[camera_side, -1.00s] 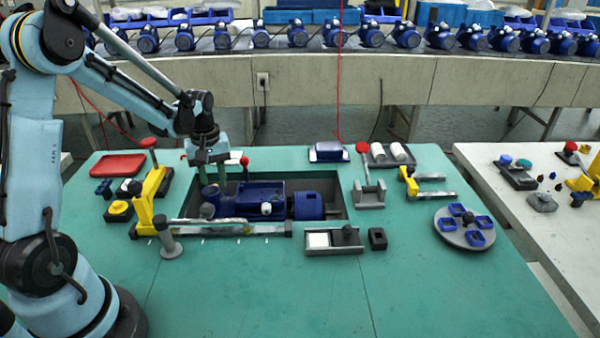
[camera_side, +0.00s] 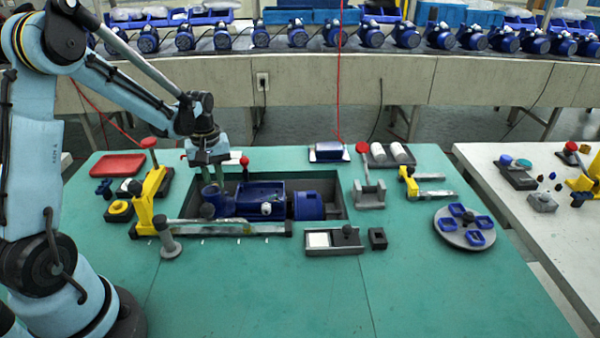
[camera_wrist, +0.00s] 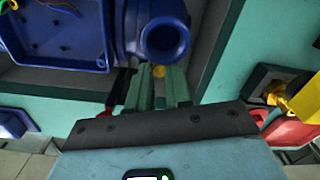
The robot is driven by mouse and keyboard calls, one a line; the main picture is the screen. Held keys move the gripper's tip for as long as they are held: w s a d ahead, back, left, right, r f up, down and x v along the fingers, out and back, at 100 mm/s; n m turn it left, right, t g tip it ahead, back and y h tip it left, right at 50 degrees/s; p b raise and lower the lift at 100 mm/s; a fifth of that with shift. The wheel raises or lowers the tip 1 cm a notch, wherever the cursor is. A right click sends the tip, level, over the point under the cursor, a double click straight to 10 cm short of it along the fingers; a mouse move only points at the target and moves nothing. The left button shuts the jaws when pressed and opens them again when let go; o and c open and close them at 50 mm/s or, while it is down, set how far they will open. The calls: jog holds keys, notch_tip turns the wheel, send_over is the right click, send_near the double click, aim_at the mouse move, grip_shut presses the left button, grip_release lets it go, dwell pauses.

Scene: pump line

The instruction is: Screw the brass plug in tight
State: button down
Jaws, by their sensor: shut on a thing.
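The blue pump (camera_side: 262,198) lies in a recessed bay in the green bench. My gripper (camera_side: 213,178) points down over the pump's left end in the side view. The plug is at the fingertips, beside the pump's round blue port (camera_wrist: 165,40). Most of the plug is hidden by the fingers, and I cannot tell how deep it sits in the pump. The side view does not show the plug.
A yellow toggle clamp (camera_side: 146,212) and a grey peg (camera_side: 167,240) stand left of the bay. A red tray (camera_side: 118,165) lies behind them. A round grey holder (camera_side: 448,232) with blue parts is at right. The bench front is clear.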

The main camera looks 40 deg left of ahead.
jog(key=m, duration=0.7)
jog(key=c, duration=1.2)
grip_release()
jog(key=shift+c, duration=0.2)
jog(key=shift+r, duration=2.25)
